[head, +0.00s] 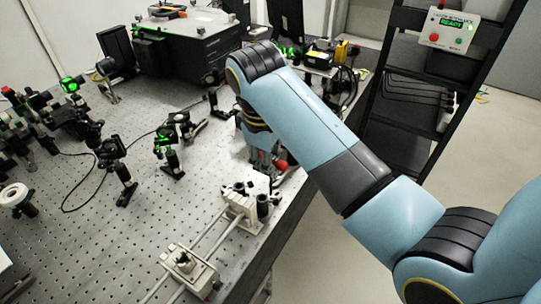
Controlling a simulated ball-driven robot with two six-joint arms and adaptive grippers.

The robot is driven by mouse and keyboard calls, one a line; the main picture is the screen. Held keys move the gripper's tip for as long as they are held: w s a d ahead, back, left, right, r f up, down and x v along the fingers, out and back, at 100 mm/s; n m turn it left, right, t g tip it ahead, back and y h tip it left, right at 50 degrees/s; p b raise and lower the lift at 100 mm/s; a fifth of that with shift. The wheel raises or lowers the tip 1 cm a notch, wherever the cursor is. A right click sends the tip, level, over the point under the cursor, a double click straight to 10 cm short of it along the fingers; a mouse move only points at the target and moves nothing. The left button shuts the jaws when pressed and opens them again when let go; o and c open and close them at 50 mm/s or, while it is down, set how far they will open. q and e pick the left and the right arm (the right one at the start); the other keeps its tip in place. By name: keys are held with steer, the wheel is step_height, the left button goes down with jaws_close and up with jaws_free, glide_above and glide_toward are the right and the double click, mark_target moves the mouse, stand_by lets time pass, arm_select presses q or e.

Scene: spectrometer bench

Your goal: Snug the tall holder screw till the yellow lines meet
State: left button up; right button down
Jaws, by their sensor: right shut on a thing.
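My right gripper (264,160) points down at the right edge of the perforated bench, at the end of my blue arm. It is shut on a small part that its fingers mostly hide, most likely the tall holder screw. A red knob (281,164) shows right beside the fingers. The tall holder itself cannot be made out clearly behind my wrist and fingers. The yellow lines are too small or hidden, so I cannot tell whether they meet. My left gripper is not in view.
A rail with pale clamp blocks (242,206) runs along the near bench edge. Black optic mounts (170,150) stand to the left of my gripper. A dark instrument box (190,48) is at the back. A black shelf (408,125) with a READY panel (450,29) stands right.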

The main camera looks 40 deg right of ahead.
steer(key=shift+f, duration=0.15)
stand_by(0.5)
steer(key=shift+f, duration=0.6)
